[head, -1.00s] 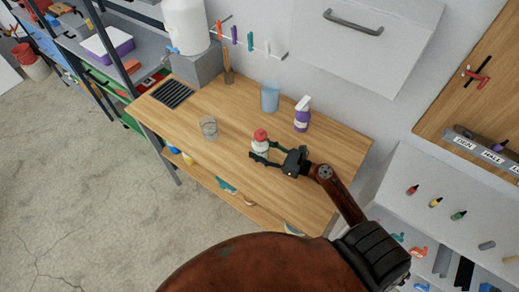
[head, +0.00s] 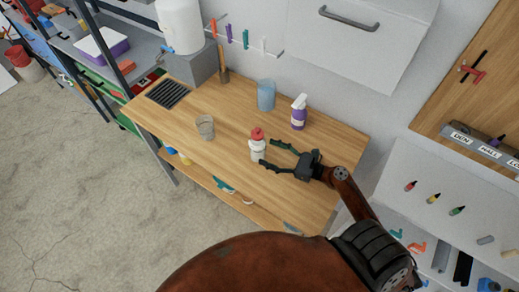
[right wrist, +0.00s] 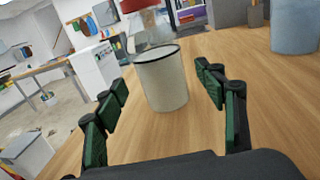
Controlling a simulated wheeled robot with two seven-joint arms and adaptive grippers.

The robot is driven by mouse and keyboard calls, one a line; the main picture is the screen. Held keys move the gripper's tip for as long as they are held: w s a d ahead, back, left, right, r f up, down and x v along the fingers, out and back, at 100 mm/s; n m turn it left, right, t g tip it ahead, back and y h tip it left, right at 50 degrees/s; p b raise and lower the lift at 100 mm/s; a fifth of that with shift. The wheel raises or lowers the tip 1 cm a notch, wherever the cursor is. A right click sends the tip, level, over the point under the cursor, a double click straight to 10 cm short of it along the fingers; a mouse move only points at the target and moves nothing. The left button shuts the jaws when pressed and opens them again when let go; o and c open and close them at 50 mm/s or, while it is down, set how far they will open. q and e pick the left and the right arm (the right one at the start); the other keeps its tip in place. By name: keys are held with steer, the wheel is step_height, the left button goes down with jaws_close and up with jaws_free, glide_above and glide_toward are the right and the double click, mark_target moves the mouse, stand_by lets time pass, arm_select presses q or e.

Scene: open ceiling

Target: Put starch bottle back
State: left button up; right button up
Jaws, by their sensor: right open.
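A purple spray bottle with a white top (head: 299,114) stands behind. My left gripper is not in view.
A clear glass (head: 205,127) stands left of the bottle. A blue cup (head: 266,95) is at the back, near a clip rail (head: 243,40). A grey block with a white tank (head: 182,25) stands at the back left. The bench's left front is clear.

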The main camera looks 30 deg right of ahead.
steer(key=v, duration=0.6)
steer(key=shift+s, duration=0.15)
